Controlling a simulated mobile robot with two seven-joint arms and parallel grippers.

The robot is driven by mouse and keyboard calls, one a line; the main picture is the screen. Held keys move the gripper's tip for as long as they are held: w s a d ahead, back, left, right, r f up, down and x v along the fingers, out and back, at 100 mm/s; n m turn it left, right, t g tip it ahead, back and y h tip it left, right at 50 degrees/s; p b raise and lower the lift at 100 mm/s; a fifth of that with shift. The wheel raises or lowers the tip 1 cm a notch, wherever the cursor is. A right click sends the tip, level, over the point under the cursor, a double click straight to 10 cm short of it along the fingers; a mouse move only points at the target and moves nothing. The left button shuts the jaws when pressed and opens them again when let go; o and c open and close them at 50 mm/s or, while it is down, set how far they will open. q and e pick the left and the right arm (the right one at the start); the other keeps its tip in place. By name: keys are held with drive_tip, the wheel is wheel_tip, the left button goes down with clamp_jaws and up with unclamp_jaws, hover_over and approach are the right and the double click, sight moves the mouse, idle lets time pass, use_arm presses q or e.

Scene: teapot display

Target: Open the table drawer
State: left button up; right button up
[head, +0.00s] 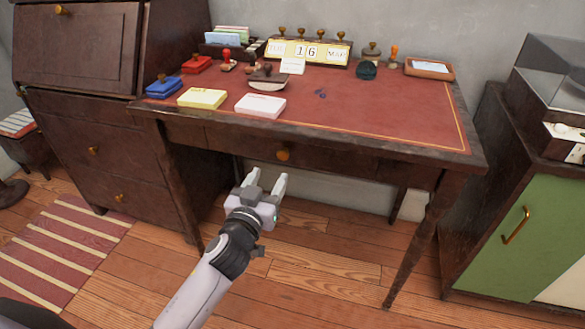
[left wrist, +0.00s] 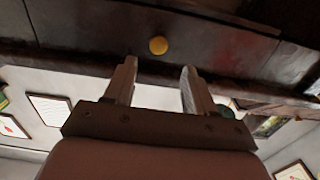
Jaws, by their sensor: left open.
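The table (head: 415,115) is dark wood with a red top. Its drawer front (head: 330,160) lies under the front edge and looks closed. A round brass knob (head: 283,155) sits on the drawer front; it also shows in the left wrist view (left wrist: 158,45), ahead of the fingers and roughly between them. My left gripper (head: 266,180) is open and empty, just below and in front of the knob, apart from it. Its two fingers show in the left wrist view (left wrist: 158,82). My right gripper is not in view.
Stamps, a yellow pad (head: 202,98), a white pad (head: 260,105) and a calendar (head: 308,51) stand on the tabletop. A dark cabinet with drawers (head: 95,150) is at left, a green-doored cabinet (head: 520,235) at right. The wooden floor (head: 320,265) before the table is clear.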

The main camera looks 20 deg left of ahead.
sight(282, 156)
use_arm(q)
drive_tip(key=shift+w+d+r+b, duration=0.1)
drive_tip(key=shift+w+b, duration=0.1)
drive_tip(key=shift+w, duration=1.05)
drive_tip(key=shift+w+d+f+b, duration=0.1)
drive_tip(key=shift+w+b, duration=0.1)
drive_tip(key=shift+w, duration=1.1)
drive_tip(key=shift+w+d+r+b, duration=0.1)
drive_tip(key=shift+w+b, duration=0.1)
drive_tip(key=shift+w, duration=1.05)
clamp_jaws()
